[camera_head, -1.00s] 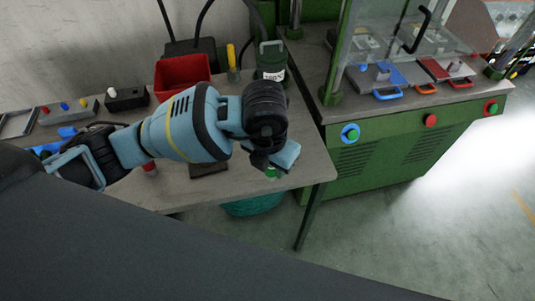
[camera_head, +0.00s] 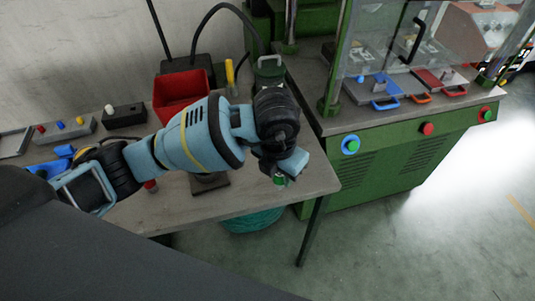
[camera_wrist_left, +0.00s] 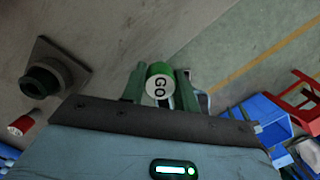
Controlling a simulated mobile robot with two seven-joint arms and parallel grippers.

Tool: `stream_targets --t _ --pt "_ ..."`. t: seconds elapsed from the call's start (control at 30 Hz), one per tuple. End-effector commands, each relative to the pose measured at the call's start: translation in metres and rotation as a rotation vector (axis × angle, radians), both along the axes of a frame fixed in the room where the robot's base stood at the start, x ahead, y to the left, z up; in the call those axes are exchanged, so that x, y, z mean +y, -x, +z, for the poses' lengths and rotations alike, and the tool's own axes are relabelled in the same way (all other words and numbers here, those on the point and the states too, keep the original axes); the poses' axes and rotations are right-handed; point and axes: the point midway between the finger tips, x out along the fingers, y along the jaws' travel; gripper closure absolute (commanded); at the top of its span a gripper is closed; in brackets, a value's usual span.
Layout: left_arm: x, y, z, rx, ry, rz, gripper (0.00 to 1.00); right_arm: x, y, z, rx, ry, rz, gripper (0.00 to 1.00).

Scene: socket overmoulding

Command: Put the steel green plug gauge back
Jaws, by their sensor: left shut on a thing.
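The green plug gauge (camera_wrist_left: 160,83), a green cylinder with a white end face marked GO, sits between the two green fingers of my left gripper (camera_wrist_left: 160,90) in the left wrist view. The gripper is shut on it. In the head view my left gripper (camera_head: 277,178) hangs over the front right part of the bench, with a bit of green (camera_head: 279,181) at its tip. A dark square base with a round socket (camera_wrist_left: 42,80) stands apart from the gauge in the left wrist view; it also shows in the head view (camera_head: 209,184). My right gripper is not in view.
The grey bench (camera_head: 245,200) also bears a red bin (camera_head: 183,92), a dark green canister (camera_head: 269,72), a black block with a white knob (camera_head: 123,117) and a red-capped thing (camera_head: 150,186). A green press (camera_head: 395,160) stands right. A teal basket (camera_head: 252,220) is below.

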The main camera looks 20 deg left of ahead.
Motion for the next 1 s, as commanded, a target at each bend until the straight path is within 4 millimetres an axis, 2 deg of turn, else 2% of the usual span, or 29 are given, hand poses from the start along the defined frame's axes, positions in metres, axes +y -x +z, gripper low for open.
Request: stream_targets --t 0.2,0.4,0.8,1.0 --pt "0.03 -0.042 -0.004 0.0 0.001 0.005 0.96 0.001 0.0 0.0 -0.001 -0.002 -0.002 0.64" --pt "0.047 -0.067 -0.008 0.0 0.001 0.002 0.96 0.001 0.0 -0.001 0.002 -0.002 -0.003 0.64" --pt "0.057 -0.08 -0.009 -0.001 0.001 0.001 0.96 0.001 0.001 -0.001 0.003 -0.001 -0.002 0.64" --pt "0.057 -0.079 -0.038 0.002 0.0 0.0 0.96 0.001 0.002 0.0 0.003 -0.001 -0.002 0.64"
